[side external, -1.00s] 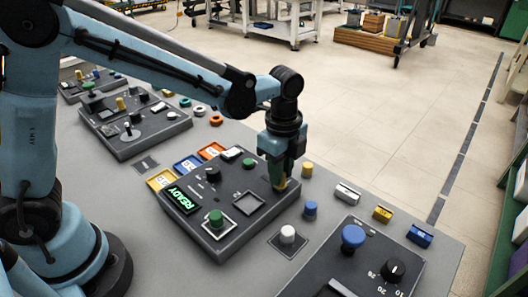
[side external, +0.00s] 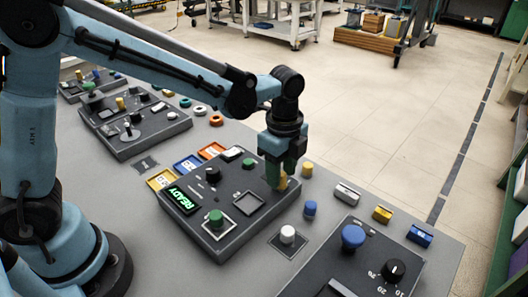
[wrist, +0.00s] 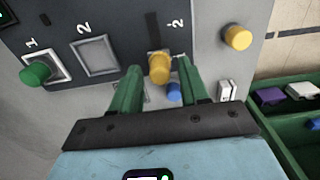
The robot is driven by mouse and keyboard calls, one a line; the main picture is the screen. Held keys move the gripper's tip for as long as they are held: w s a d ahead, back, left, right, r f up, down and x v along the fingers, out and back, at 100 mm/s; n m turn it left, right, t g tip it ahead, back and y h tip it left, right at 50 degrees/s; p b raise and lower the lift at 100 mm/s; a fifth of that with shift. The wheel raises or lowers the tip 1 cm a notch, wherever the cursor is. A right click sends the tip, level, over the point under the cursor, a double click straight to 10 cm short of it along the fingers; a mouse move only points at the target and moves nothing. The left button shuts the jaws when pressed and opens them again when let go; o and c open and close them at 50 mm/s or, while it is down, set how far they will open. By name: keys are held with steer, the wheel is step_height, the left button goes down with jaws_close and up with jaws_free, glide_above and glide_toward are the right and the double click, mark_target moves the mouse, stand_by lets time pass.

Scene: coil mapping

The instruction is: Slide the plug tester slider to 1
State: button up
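The plug tester (side external: 225,240) is a dark grey sloped panel with a lit green READY display (side external: 185,199). Its yellow slider knob (wrist: 159,68) sits at the near end of a dark slot (wrist: 153,28) in the wrist view, beside the mark 2. The knob also shows below my gripper in the side view (side external: 281,183). My gripper (wrist: 160,80) points down with its green fingers on either side of the knob. They look apart, with gaps to the knob. A green plug (wrist: 36,73) is in socket 1; socket 2 (wrist: 94,56) is empty.
A yellow peg (side external: 307,170), blue peg (side external: 310,209) and white peg (side external: 288,234) stand beside the tester. A panel with a blue button (side external: 353,237) and black dial (side external: 394,270) is at the front right. Small blocks lie near the table's edge.

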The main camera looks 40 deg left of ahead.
mark_target(282, 173)
steer(key=shift+r, duration=0.1)
steer(key=shift+r, duration=3.4)
steer(key=shift+s+a+r, duration=0.1)
steer(key=shift+a, duration=0.1)
steer(key=s+a+n+t, duration=0.7)
steer(key=s+a+n, duration=0.3)
steer(key=n, duration=0.8)
steer(key=shift+a+r, duration=0.15)
steer(key=shift+a, duration=0.85)
steer(key=shift+s, duration=0.1)
